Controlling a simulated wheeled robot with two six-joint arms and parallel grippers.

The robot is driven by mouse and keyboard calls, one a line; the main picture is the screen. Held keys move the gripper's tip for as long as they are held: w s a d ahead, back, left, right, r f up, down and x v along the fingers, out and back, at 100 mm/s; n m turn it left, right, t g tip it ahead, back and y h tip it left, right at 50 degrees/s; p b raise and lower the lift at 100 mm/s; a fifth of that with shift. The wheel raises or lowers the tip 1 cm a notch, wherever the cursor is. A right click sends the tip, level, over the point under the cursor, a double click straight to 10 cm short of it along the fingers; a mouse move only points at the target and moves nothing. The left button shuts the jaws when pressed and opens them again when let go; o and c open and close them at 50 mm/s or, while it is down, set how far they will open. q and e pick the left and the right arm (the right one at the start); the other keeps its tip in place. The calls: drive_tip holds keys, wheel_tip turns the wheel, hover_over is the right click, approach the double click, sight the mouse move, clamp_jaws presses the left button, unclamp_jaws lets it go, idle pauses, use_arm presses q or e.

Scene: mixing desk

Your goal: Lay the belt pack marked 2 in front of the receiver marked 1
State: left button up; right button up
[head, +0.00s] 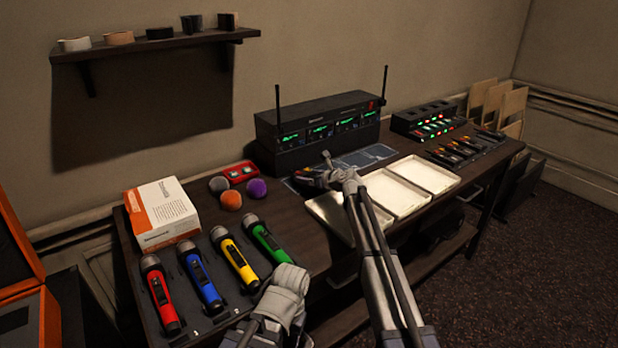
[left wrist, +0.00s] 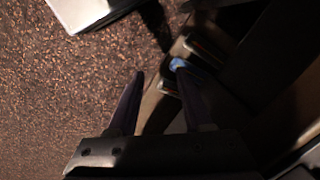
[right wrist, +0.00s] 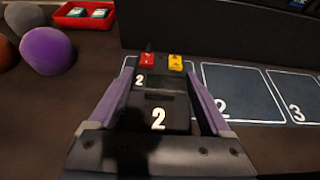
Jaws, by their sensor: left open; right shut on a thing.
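My right gripper (right wrist: 160,92) is shut on a black belt pack (right wrist: 157,112) marked 2, with a red and a yellow part at its far end. The pack (head: 306,178) is over the leftmost blue panel on the desk, in front of the black receiver unit (head: 290,155) with green displays. That panel's number is hidden by the pack. Panels marked 2 (right wrist: 238,95) and 3 (right wrist: 300,97) lie to its right. I cannot tell if the pack touches the desk. My left gripper (left wrist: 165,75) is open and empty, away from the receivers.
Red, blue, yellow and green microphones (head: 240,262) lie at the front left, beside a white-orange box (head: 160,212). Foam balls (head: 230,200) and a red tray (head: 240,173) are left of the pack. White trays (head: 432,176) and more packs (head: 465,148) are right.

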drive_tip(key=shift+f+b, duration=0.55)
drive_tip(key=shift+b, duration=0.05)
drive_tip(key=o, duration=1.3)
drive_tip(key=shift+s, duration=0.1)
drive_tip(key=shift+p+v, duration=1.4)
drive_tip(key=shift+v, duration=2.05)
